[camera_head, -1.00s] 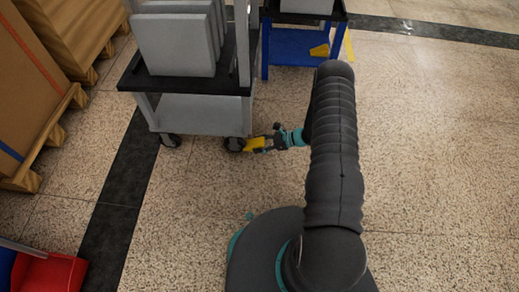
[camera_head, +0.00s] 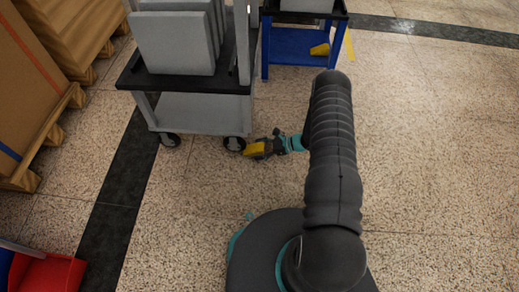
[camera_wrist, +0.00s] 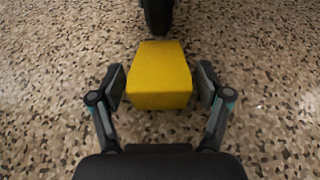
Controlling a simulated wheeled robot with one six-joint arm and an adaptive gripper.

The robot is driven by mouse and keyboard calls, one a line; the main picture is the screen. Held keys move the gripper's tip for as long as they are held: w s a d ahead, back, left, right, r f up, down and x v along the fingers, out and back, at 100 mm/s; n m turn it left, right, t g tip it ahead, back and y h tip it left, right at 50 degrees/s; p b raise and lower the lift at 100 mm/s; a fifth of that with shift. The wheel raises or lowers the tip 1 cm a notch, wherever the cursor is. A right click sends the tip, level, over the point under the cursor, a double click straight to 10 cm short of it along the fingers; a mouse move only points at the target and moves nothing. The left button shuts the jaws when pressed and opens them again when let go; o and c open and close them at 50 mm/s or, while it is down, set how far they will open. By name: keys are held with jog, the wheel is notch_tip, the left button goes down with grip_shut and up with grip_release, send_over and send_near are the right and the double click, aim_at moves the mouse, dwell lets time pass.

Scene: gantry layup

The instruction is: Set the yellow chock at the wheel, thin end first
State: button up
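The yellow chock (camera_wrist: 159,75) lies between the two fingers of my gripper (camera_wrist: 162,86) in the wrist view. A narrow strip of floor shows between it and each finger, so the gripper looks open around it. Its tall, thick end faces me and its top runs away toward the dark wheel (camera_wrist: 158,14). A small gap seems to show between its far end and the wheel. In the head view the chock (camera_head: 254,150) is just right of the cart's near right wheel (camera_head: 234,144), with my gripper (camera_head: 262,149) at its right. Whether it rests fully on the floor is hard to tell.
The grey cart (camera_head: 200,113) carries upright grey panels (camera_head: 175,43). A blue cart (camera_head: 290,47) behind holds another yellow piece (camera_head: 320,50) on its lower shelf. The floor at right is clear.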

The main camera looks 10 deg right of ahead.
jog(key=shift+r+p, duration=0.25)
jog(key=shift+p, duration=0.05)
jog(key=v, duration=1.1)
jog(key=shift+s+d+r, duration=0.1)
jog(key=shift+d, duration=0.15)
jog(key=shift+d+r+p, duration=0.15)
jog(key=shift+r+p, duration=0.05)
jog(key=shift+p, duration=0.1)
jog(key=s+a+r+n+g+h, duration=0.15)
jog(key=r+n, duration=0.25)
jog(key=r, duration=0.7)
jog(key=s+a+r+n+g+h, duration=0.1)
jog(key=a+r+n+h, duration=0.2)
jog(key=r, duration=0.9)
jog(key=s+a+r+n+g+h, duration=0.1)
jog(key=a+r+n+g, duration=0.3)
jog(key=r, duration=0.7)
jog(key=s+a+r+n+t+h, duration=0.1)
jog(key=s+r+n+t+h, duration=0.2)
jog(key=s+r, duration=0.6)
jog(key=s+a+r+n+t+h, duration=0.1)
jog(key=s+r+n+t+h, duration=0.3)
jog(key=s, duration=1)
notch_tip(320, 180, up, 5)
jog(key=n+t, duration=0.1)
jog(key=n, duration=0.2)
jog(key=shift+s+n, duration=0.3)
jog(key=shift+s, duration=0.05)
